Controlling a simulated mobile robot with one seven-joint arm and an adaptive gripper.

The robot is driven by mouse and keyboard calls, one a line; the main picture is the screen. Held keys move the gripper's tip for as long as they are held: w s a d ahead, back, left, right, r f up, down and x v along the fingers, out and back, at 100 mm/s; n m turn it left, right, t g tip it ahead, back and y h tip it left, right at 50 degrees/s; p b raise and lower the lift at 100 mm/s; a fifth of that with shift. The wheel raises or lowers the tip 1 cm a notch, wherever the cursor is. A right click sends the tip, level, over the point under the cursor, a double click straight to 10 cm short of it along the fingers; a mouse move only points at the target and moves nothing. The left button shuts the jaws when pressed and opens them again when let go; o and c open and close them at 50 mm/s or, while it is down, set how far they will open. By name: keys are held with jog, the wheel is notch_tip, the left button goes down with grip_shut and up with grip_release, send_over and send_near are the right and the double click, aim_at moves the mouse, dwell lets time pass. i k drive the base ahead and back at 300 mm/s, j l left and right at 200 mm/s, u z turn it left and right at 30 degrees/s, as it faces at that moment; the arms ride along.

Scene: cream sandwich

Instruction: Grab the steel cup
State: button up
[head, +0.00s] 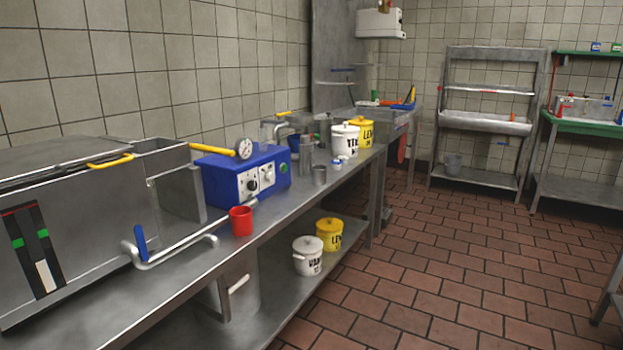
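A small steel cup (319,175) stands upright on the steel counter (287,205), near its front edge, to the right of a blue control box. A taller steel container (306,155) stands just behind it. A red cup (241,221) stands on the counter nearer to me, in front of the blue box. My gripper does not show in the head view.
The blue box (243,178) and a large steel appliance (85,220) fill the counter's left part. White (345,140) and yellow (361,132) pots stand beyond the cup. More pots (308,256) sit on the lower shelf. The brick-tiled floor (430,270) to the right is clear.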

aim_at(318, 173)
jog(key=i+l, duration=0.6)
jog(key=i+l+u, duration=0.15)
jog(key=i+l, duration=0.4)
jog(key=l, duration=0.15)
jog(key=i+l, duration=0.55)
jog(key=l, duration=0.15)
jog(key=i, duration=0.75)
